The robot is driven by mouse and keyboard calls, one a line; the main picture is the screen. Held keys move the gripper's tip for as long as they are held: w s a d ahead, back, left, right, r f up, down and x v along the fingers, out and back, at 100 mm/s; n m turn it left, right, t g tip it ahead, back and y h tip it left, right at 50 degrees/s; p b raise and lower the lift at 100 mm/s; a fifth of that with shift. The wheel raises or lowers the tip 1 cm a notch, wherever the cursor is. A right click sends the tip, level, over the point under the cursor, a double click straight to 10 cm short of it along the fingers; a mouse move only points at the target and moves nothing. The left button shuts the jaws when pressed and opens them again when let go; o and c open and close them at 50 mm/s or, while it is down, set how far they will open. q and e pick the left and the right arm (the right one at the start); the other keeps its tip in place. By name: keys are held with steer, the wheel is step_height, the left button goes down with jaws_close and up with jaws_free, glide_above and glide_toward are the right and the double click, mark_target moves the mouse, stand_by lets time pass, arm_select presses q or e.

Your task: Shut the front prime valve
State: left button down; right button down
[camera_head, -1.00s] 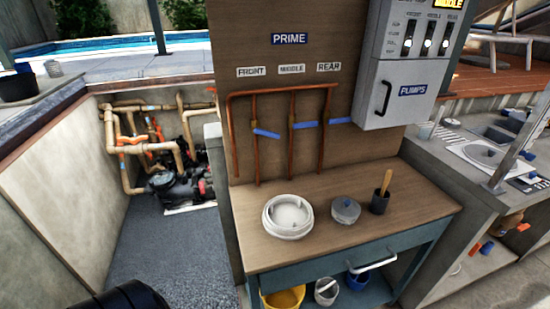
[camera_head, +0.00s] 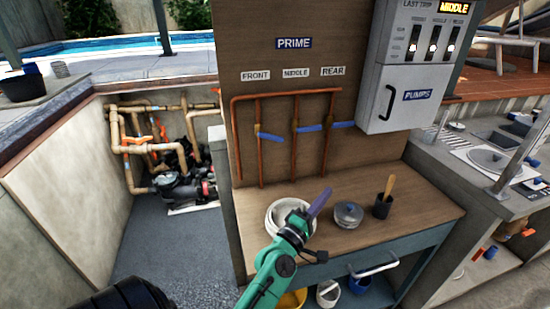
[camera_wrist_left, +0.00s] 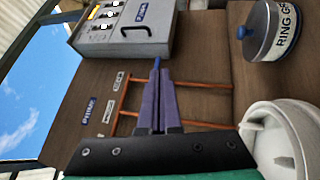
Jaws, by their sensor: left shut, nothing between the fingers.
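The front prime valve's blue handle (camera_head: 269,137) sits on the left copper pipe below the FRONT label (camera_head: 255,76). It lies across the pipe, almost level, with its right end tilted slightly down. My left gripper (camera_head: 320,203) has purple fingers, shut and empty. In the head view it appears below and right of that handle, over the bench, apart from it. The left wrist view shows the shut fingers (camera_wrist_left: 156,90) against the board and pipes; they cover part of it, and I cannot make out the front handle there. My right gripper is out of view.
Blue handles for middle (camera_head: 309,128) and rear (camera_head: 344,125) are to the right. A grey PUMPS box (camera_head: 410,85) juts out at upper right. The bench (camera_head: 420,205) holds a white round part (camera_head: 274,214), a grey lidded pot (camera_head: 348,214) and a dark cup (camera_head: 382,206).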

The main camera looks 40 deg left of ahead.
mark_target(271, 137)
arm_select(q)
steer(key=s+a+f+n+g+y, duration=0.25)
steer(key=a+n+g+y, duration=0.45)
steer(key=a+n+y, duration=1.2)
steer(key=w+a+r+n+h+p, duration=0.1)
steer(key=w+r+n+h+p, duration=0.1)
steer(key=w+r+n+p, duration=0.2)
steer(key=w+r, duration=0.2)
steer(key=w, duration=0.1)
steer(key=shift+a+g+h+p, duration=0.3)
steer(key=shift+a+h, duration=0.05)
steer(key=shift+h, duration=0.05)
steer(key=shift+w, duration=0.15)
